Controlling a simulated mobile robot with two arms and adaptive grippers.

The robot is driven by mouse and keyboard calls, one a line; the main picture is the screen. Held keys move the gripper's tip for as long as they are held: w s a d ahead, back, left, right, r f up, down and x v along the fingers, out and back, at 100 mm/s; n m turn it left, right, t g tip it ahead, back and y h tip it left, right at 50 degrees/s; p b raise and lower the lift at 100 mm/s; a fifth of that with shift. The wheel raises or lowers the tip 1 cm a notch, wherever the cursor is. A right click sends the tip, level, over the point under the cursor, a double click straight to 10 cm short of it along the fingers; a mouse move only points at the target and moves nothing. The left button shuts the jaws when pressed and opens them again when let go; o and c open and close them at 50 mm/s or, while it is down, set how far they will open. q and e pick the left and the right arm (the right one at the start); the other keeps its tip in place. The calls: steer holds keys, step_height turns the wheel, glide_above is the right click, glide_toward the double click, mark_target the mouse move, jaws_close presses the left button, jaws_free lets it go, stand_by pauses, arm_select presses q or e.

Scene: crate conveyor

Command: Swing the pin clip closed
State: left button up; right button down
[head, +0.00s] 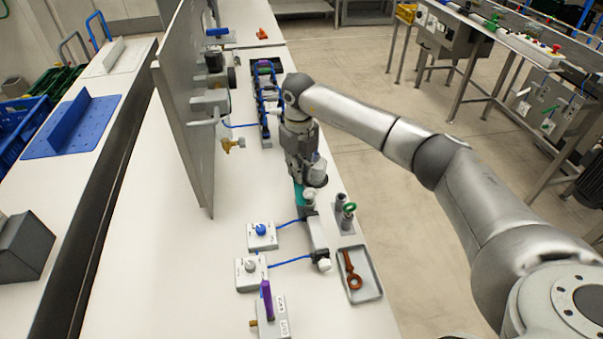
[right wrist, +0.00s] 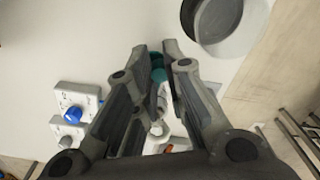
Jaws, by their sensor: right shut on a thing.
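A small teal part (head: 298,194), which looks like the pin clip, sits at the far end of a grey block (head: 318,234) on the white bench. My right gripper (head: 302,183) points down over it from above. In the right wrist view the teal part (right wrist: 157,68) lies between the fingertips, and my right gripper (right wrist: 155,58) is shut on it. The fingers hide much of the part, so I cannot tell how far the clip is swung. My left gripper is not in view.
A tray (head: 373,293) with a rust-coloured tool lies at right. A tall grey panel (head: 180,110) rises at left. The bench's middle-left is clear.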

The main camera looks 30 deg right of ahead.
steer(key=shift+w+a+r+n, duration=0.1)
steer(key=shift+w+r+n, duration=0.05)
steer(key=shift+n, duration=0.25)
steer(key=c, duration=1.4)
jaws_free()
steer(key=shift+c, duration=0.2)
step_height(320, 180, up, 12)
steer(key=shift+f, duration=0.2)
